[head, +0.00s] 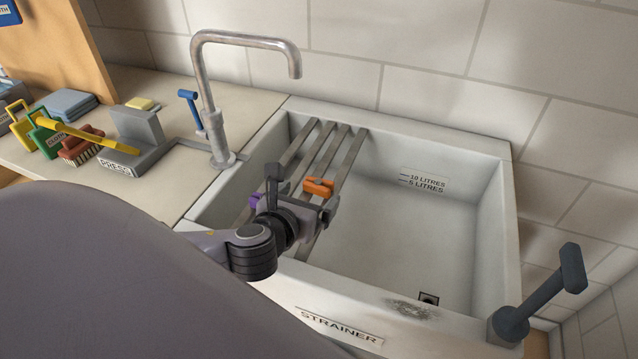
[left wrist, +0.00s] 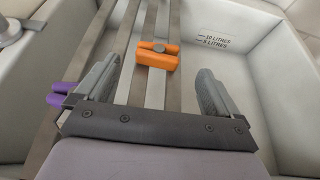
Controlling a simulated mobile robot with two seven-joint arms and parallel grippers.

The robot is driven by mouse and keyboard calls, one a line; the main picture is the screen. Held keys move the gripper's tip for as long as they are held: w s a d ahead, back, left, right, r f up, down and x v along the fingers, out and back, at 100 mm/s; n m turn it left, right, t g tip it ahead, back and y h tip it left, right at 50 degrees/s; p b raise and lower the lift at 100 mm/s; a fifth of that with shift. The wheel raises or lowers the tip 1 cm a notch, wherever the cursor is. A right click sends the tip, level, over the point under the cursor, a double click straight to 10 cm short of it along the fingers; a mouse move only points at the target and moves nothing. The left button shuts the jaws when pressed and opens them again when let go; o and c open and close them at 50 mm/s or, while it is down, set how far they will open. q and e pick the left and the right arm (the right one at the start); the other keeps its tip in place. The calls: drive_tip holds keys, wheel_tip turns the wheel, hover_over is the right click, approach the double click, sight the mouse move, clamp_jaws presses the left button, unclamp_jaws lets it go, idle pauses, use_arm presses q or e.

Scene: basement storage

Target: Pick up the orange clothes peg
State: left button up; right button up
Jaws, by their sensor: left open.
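The orange clothes peg (head: 318,187) lies on the grey slats of a rack (head: 343,160) laid across the left part of the sink. My left gripper (head: 301,192) is over the rack, close to the peg on its near side. In the left wrist view the open fingers (left wrist: 160,68) are wide apart and empty. The orange peg (left wrist: 157,56) shows ahead, roughly centred between them, and no contact is visible. A purple peg (left wrist: 62,92) is just outside the left finger, partly hidden; it also shows in the head view (head: 254,200). My right gripper is not in view.
The white sink (head: 410,230) is empty right of the rack. A tall tap (head: 208,100) stands behind it on the left. A dark lever (head: 545,295) stands at the right corner. Brushes, cloths and a grey press (head: 140,140) crowd the left counter.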

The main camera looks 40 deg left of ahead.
sight(316, 185)
use_arm(q)
drive_tip(key=x, duration=0.5)
drive_tip(key=shift+a+r, duration=0.2)
drive_tip(key=shift+r, duration=0.1)
drive_tip(key=c, duration=1.1)
